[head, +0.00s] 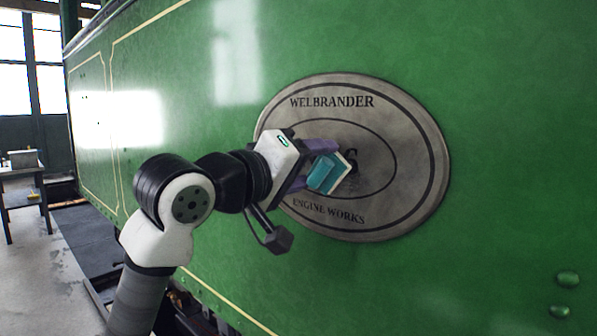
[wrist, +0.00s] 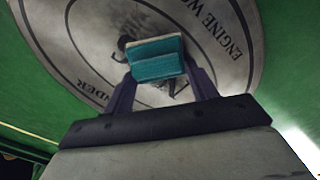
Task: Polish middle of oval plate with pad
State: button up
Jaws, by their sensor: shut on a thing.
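The oval plate (head: 413,158) is grey metal, fixed to the green side of the tram, lettered "WELBRANDER" above and "ENGINE WORKS" below. An inner oval ring surrounds its middle, where dark marks partly show. It also fills much of the wrist view (wrist: 90,40). My gripper (head: 322,165) is in front of the plate's middle, its purple fingers shut on the pad. The pad (head: 325,172) has a teal block and a pale face turned to the plate; it also shows in the wrist view (wrist: 157,66). I cannot tell whether the pad touches the plate. The pad and gripper hide part of the middle.
The green tram side (head: 520,130) is wide and flat, with yellow lining and a few rivets (head: 567,278) at lower right. A small table (head: 22,180) with items on it stands far left. Open floor lies at the left.

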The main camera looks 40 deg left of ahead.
aim_at(341, 168)
jog(key=shift+s+d+b, duration=0.2)
jog(key=shift+d+b, duration=0.6)
jog(key=shift+d, duration=1.2)
jog(key=shift+s+d+b, duration=0.15)
jog(key=shift+d+b, duration=0.6)
jog(key=shift+d, duration=1.25)
jog(key=shift+w, duration=0.1)
jog(key=shift+w+a, duration=0.15)
jog(key=shift+a, duration=0.75)
jog(key=shift+w+a, duration=0.1)
jog(key=shift+a, duration=0.8)
jog(key=shift+w+a+p, duration=0.2)
jog(key=shift+a+p, duration=0.55)
jog(key=shift+a, duration=2.85)
jog(key=shift+w+a+r+p, duration=0.15)
jog(key=shift+a+p, duration=0.35)
jog(key=shift+a, duration=1.25)
